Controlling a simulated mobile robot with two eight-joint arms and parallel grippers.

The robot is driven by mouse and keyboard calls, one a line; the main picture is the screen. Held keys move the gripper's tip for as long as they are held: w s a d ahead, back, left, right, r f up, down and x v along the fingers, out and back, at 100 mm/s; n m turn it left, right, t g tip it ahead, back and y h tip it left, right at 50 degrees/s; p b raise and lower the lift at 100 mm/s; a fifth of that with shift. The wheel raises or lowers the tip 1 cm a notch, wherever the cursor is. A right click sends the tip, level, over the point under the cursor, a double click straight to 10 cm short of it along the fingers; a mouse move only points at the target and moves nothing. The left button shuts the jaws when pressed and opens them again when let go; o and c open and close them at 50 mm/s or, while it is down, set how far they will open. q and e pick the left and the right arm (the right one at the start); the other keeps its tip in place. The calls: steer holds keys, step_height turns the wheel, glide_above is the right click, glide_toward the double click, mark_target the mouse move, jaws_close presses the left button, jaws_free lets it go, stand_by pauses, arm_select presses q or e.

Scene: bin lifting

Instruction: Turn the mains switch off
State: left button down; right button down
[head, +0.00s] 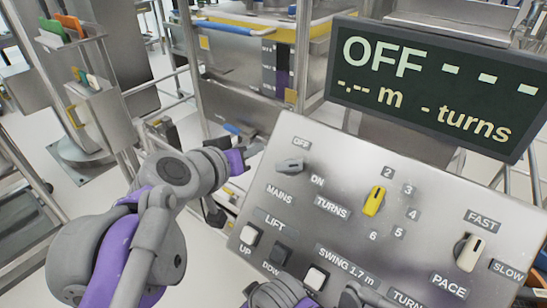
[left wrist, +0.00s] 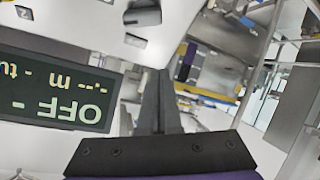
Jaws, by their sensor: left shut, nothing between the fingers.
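The mains switch (head: 289,166) is a grey lever knob at the upper left of the sloped metal panel (head: 345,165), between its OFF and ON labels. Its narrow end seems to point toward the right, near the OFF label, but the exact setting is hard to read. The display (head: 430,80) reads OFF with dashes. My left gripper (head: 257,147) is shut and empty, just left of the switch and apart from it. In the left wrist view the shut fingers (left wrist: 157,85) point toward the panel, with a grey knob (left wrist: 142,14), likely the switch, beyond the tips.
A yellow turns knob (head: 374,201), a white pace knob (head: 469,252) and push buttons (head: 250,235) share the panel. Parts of my other arm show at the bottom edge, over the lower panel. Metal posts and a rack (head: 85,85) stand behind and left.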

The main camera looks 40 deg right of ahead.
mark_target(289, 166)
arm_select(q)
steer(key=x, duration=1)
steer(key=shift+d, duration=0.15)
steer(key=shift+s+a+f, duration=1.1)
steer(key=shift+s+f, duration=0.1)
steer(key=shift+f, duration=0.15)
